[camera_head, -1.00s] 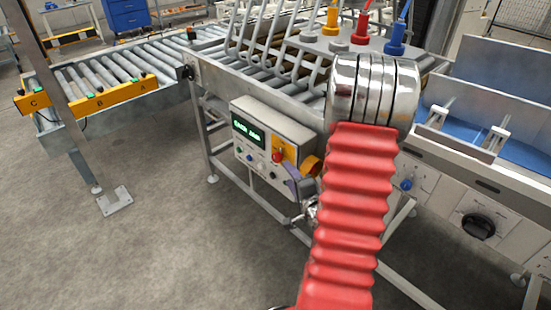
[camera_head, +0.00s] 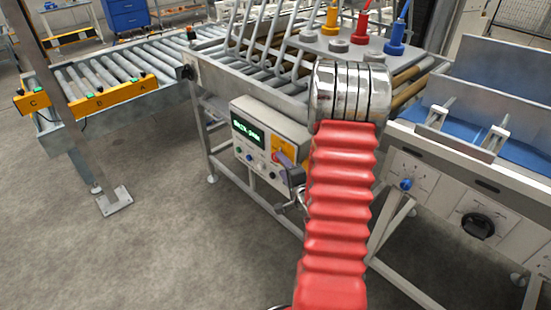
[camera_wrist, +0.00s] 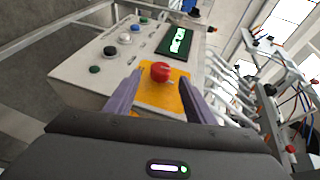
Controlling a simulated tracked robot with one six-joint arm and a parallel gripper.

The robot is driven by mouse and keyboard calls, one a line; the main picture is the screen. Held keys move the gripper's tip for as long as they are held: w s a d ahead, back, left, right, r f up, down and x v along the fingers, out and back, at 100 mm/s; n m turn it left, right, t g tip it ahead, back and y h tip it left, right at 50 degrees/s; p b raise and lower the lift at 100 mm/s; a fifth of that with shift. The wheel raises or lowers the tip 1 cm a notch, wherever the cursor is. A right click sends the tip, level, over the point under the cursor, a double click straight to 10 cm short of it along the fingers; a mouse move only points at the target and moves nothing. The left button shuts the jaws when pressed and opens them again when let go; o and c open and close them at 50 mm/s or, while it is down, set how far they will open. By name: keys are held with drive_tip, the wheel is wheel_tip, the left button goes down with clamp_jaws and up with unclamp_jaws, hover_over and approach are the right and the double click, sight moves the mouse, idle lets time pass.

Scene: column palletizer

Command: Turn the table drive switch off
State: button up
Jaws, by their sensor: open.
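A red knob (camera_wrist: 161,72) on a yellow plate (camera_wrist: 160,97) sits on the sloped face of a grey control box (camera_wrist: 85,72). I cannot read a label that names it as the table drive switch. In the wrist view my gripper (camera_wrist: 159,80) is open, its two purple fingers on either side of the knob, with gaps between. Whether either finger touches the plate is unclear. In the head view my gripper (camera_head: 282,158) is in front of the yellow plate (camera_head: 284,144) and hides part of it; the knob there is hard to make out.
The box also carries a green-lit display (camera_head: 248,131) and several small buttons, including a black one (camera_wrist: 110,51). A roller conveyor (camera_head: 110,72) runs at the left. A black rotary knob (camera_head: 478,225) and a blue knob (camera_head: 406,185) are on the right machine.

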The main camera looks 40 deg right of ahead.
sight(278, 161)
drive_tip(key=x, duration=0.7)
drive_tip(key=shift+w, duration=0.1)
drive_tip(key=shift+c, duration=0.4)
drive_tip(key=c, duration=0.9)
drive_tip(key=shift+a+f, duration=0.1)
drive_tip(key=shift+c, duration=0.4)
